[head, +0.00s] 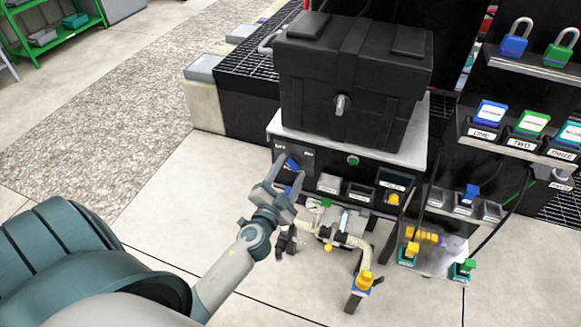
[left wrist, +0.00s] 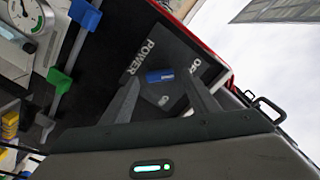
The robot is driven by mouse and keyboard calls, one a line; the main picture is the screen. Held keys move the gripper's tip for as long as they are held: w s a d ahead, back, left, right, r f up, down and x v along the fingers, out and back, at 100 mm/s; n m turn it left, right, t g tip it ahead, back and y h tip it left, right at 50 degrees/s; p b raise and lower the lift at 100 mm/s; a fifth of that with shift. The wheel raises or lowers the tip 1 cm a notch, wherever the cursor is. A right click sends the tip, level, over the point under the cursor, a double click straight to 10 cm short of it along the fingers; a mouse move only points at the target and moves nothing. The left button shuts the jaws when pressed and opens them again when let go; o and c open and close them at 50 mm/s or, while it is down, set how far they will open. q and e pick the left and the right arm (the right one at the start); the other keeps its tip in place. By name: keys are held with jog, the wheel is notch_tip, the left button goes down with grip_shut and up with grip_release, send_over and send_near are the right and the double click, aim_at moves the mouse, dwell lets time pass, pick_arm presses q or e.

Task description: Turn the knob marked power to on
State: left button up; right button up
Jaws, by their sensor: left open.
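The power knob (head: 291,163) has a blue grip and sits on the dark front panel below the black box. Small labels stand above it in the head view, seemingly OFF at left and ON at right. In the left wrist view the blue knob (left wrist: 160,76) lies between the words POWER and OFF, its long side pointing roughly toward OFF. My left gripper (head: 286,174) is open in front of the knob, with a finger toward each side of it. In the left wrist view the open left gripper (left wrist: 160,88) frames the knob; contact cannot be told. My right gripper is not in view.
The black box (head: 350,85) stands on a light-topped unit. A green button (head: 352,160) is right of the knob. Below are a yellow-capped pipe fixture (head: 345,238) and valves. Padlocks (head: 514,38) and labelled blocks (head: 532,124) stand at right. Floor at left is clear.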

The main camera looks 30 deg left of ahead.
pick_arm(q)
jog(key=shift+w+a, duration=0.15)
jog(key=shift+w, duration=0.4)
jog(key=shift+c, duration=0.6)
jog(key=c, duration=0.9)
jog(key=shift+c, duration=0.2)
